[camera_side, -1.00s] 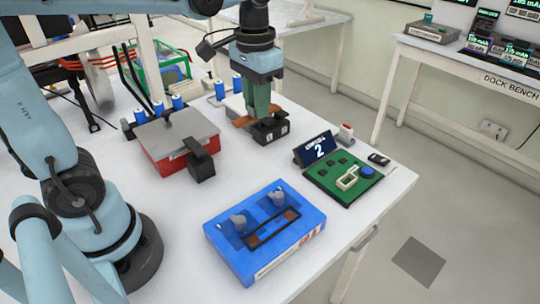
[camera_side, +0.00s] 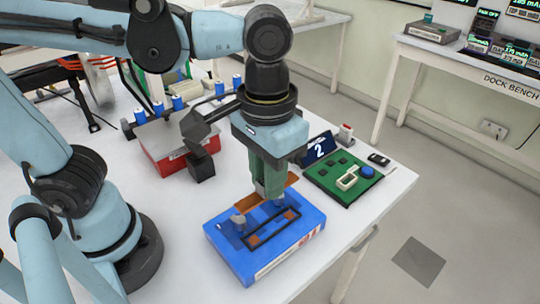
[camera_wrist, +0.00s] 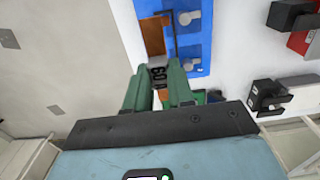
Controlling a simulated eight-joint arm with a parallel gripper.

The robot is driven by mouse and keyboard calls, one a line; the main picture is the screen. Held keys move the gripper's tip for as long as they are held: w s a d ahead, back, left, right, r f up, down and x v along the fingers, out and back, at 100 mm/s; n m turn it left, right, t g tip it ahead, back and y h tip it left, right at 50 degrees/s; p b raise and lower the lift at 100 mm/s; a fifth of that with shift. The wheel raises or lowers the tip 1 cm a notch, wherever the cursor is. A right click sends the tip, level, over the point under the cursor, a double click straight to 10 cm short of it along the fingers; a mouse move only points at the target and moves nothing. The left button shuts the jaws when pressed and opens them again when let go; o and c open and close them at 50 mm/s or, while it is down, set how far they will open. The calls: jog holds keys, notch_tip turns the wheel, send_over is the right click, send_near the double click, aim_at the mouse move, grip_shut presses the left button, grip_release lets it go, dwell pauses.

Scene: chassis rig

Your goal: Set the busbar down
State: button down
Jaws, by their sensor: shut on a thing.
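The busbar is a flat copper-orange strip (camera_side: 246,203) with a dark middle part. My gripper (camera_side: 265,189) is shut on its middle, and the strip's ends stick out on both sides. In the wrist view, the busbar (camera_wrist: 153,37) runs away from between the green fingers (camera_wrist: 157,85), and its dark sleeve reads "60 A". It is over the far part of a blue block (camera_side: 240,262). The block has a black rectangular outline with copper pads (camera_side: 254,240) and grey posts (camera_side: 239,222). I cannot tell whether busbar and block touch.
A red box with a grey top (camera_side: 160,158) and a black clamp-like block (camera_side: 201,168) stand at the back left. A green board (camera_side: 345,178) and a sign reading "2" (camera_side: 317,149) are at the right. White table to the left of the blue block is bare.

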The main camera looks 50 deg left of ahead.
jog(key=s+d+f, duration=0.1)
jog(key=s+d, duration=0.3)
jog(key=s, duration=0.4)
jog(key=shift+d, duration=0.2)
jog(key=shift+f, duration=0.15)
jog(key=w+a+f, duration=0.2)
jog(key=w, duration=0.1)
jog(key=w+a+f, duration=0.1)
jog(key=w+f, duration=0.1)
jog(key=w, duration=0.1)
jog(key=w+a+f, duration=0.2)
jog(key=w+f, duration=0.1)
jog(key=w, duration=0.1)
jog(key=shift+a, duration=0.35)
jog(key=shift+f, duration=1.75)
jog(key=c, duration=1)
grip_release()
